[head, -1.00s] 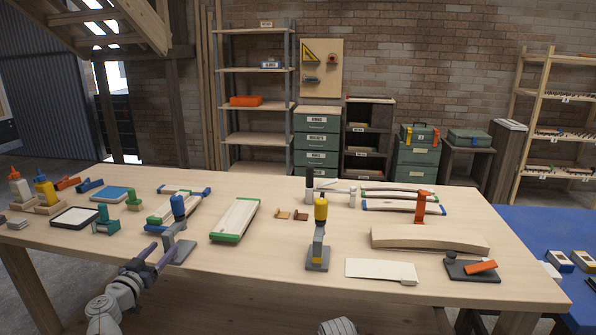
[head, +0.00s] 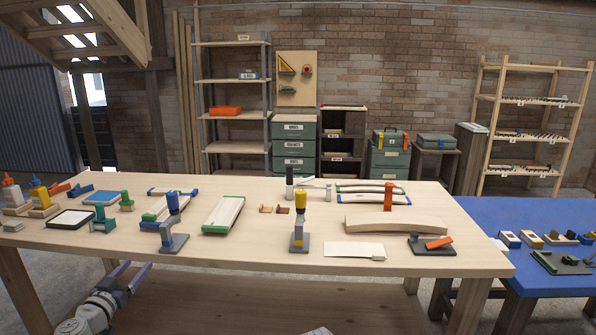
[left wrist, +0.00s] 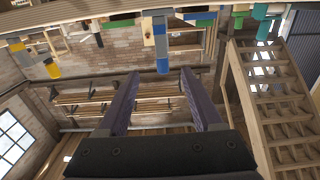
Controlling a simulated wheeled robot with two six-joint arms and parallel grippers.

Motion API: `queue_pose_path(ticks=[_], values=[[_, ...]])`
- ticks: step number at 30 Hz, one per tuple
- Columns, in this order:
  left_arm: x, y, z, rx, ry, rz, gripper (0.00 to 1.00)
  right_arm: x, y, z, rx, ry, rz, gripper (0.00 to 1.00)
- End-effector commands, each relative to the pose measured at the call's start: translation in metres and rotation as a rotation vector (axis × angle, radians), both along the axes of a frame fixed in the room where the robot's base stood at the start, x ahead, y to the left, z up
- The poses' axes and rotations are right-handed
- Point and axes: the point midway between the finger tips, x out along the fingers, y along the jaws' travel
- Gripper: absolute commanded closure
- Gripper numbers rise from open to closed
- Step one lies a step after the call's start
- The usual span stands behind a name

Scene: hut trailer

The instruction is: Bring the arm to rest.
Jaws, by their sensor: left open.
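My left gripper (head: 127,277) is in the lower left of the head view, in front of the workbench's front edge and below its top. Its two purple-grey fingers are apart and nothing is between them. In the left wrist view the open fingers (left wrist: 161,103) point toward the bench edge, and the scene appears upside down. A blue-handled tool on a grey base (head: 173,225) stands on the bench beyond the gripper, apart from it. My right gripper does not show in the frames.
The wooden workbench (head: 300,263) holds clamps, a green-ended board (head: 224,215), a yellow-topped tool (head: 300,222) and curved wooden pieces (head: 395,224). A blue table (head: 520,214) stands at the right. A wooden shelf lies under the bench.

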Motion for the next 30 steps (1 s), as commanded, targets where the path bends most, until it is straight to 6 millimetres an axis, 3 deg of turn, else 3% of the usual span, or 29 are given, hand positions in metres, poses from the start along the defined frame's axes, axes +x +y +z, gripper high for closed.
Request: queue_pose_path(ticks=[3,8,17,23,26,30], values=[[0.0,-0.002,0.0,0.0,0.002,-0.004,0.33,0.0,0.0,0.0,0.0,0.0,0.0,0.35],[0.005,-0.023,-0.007,-0.007,0.031,-0.052,0.33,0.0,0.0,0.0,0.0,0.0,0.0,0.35],[0.011,-0.078,-0.025,-0.018,0.117,-0.173,0.33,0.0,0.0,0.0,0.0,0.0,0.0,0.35],[0.01,-0.142,-0.049,-0.028,0.238,-0.305,0.33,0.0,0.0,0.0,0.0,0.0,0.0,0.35],[0.004,-0.186,-0.068,-0.032,0.339,-0.392,0.33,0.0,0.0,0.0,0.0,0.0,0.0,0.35],[-0.023,-0.267,-0.109,-0.02,0.571,-0.535,0.33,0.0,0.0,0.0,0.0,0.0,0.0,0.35]])
